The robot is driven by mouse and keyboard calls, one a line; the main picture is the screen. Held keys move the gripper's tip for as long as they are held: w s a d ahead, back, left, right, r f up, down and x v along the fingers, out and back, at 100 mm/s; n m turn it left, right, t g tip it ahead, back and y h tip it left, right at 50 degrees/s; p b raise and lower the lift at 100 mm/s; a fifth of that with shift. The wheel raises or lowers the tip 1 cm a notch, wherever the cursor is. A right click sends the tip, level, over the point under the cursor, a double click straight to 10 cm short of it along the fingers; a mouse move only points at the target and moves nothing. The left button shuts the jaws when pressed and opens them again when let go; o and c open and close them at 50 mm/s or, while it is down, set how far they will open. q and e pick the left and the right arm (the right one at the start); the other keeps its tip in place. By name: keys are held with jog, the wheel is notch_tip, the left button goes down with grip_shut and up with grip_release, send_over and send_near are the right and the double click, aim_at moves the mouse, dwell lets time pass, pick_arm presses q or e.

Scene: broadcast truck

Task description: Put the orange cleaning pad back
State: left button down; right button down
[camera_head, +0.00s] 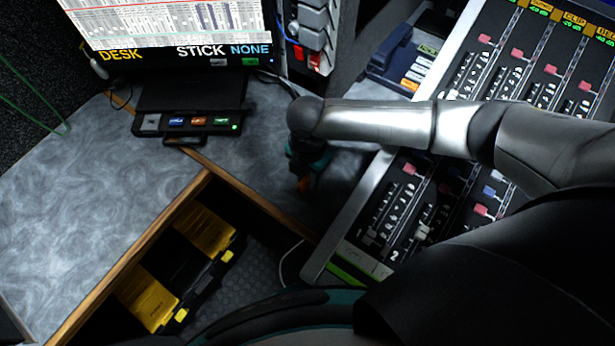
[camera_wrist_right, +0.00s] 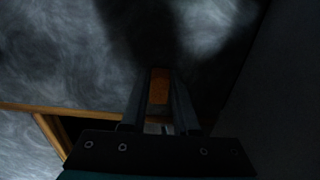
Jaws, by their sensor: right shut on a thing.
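My right gripper (camera_head: 303,182) reaches in from the right in the head view and points down over the grey marbled desk. Its jaws are shut on the orange cleaning pad (camera_head: 306,183), of which only a small part shows below the wrist. In the right wrist view, the orange pad (camera_wrist_right: 159,88) sits between the two dark fingers of the gripper (camera_wrist_right: 160,90), above the marbled surface. I cannot tell whether the pad touches the desk. A blue case (camera_head: 400,58) with orange and white blocks stands at the back. My left gripper is not in view.
A monitor (camera_head: 170,25) stands at the back left, with a small dock (camera_head: 187,123) holding coloured pieces before it. A sloped mixing console (camera_head: 350,215) fills the right. An opening below the desk holds a black and yellow case (camera_head: 150,300). The left desk top (camera_head: 75,225) is clear.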

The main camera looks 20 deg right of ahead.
aim_at(308, 178)
jog(key=c, duration=0.7)
grip_release()
jog(key=shift+o, duration=0.2)
notch_tip(308, 178, up, 12)
jog(key=p, duration=0.4)
jog(key=shift+r, duration=0.15)
